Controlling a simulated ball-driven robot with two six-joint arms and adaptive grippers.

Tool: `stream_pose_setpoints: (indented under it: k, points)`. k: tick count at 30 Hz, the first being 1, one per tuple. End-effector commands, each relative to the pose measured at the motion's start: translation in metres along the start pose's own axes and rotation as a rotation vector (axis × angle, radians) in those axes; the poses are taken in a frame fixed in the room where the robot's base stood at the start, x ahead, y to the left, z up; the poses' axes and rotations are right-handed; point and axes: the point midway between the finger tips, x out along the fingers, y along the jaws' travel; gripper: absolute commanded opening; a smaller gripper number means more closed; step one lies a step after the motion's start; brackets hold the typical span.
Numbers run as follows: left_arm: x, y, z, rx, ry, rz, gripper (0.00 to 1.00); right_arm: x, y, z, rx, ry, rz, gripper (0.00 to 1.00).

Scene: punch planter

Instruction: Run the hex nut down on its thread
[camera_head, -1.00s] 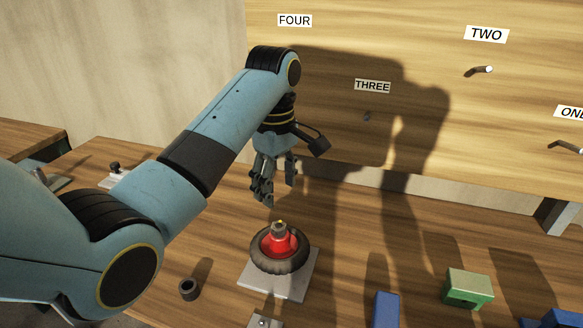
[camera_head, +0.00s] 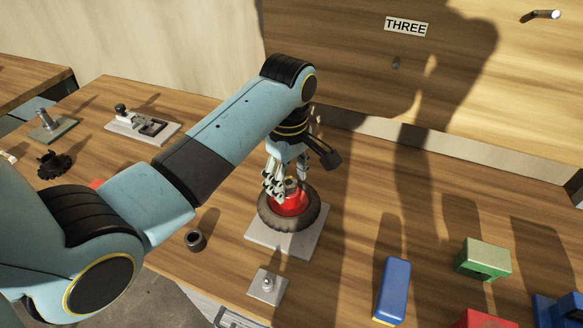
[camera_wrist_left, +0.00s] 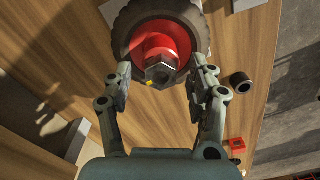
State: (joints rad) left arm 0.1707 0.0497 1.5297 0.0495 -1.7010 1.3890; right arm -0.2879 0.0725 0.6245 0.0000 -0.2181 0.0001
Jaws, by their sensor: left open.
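The grey hex nut (camera_head: 291,184) sits on top of a red hub (camera_head: 289,203) inside a black tyre (camera_head: 266,215) on a grey plate (camera_head: 285,244). In the left wrist view, the nut (camera_wrist_left: 160,75) lies between the fingers, with a small yellow mark on its edge. My left gripper (camera_head: 287,178) comes down over the hub and is open, with a finger on either side of the nut. In the left wrist view, gaps show between the nut and both fingers of my left gripper (camera_wrist_left: 161,80). The thread under the nut is hidden. My right gripper is out of view.
A dark ring (camera_head: 194,239) and a small plate with a stud (camera_head: 267,287) stand in front of the wheel. Blue (camera_head: 392,290) and green (camera_head: 484,257) blocks stand at the right. A latch fixture (camera_head: 142,124) is at the back left. The wooden panel rises behind.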

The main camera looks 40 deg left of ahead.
Motion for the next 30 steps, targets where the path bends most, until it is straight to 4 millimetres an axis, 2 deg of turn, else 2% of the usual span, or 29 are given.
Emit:
stream_pose_setpoints:
  k: [4, 9, 17, 20, 30]
  points:
    - [0.0, 0.0, 0.0, 0.0, 0.0, 0.0, 0.55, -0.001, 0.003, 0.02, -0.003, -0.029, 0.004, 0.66]
    - [0.0, 0.0, 0.0, 0.0, 0.0, 0.0, 0.33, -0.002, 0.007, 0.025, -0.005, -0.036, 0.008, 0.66]
    - [0.0, 0.0, 0.0, 0.0, 0.0, 0.0, 0.0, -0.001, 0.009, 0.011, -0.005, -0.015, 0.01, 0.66]
    - [0.0, 0.0, 0.0, 0.038, 0.0, 0.0, 0.0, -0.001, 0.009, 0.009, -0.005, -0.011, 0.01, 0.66]
    - [-0.001, 0.0, -0.001, 0.657, 0.001, 0.001, 0.0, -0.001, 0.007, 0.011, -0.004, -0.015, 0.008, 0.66]
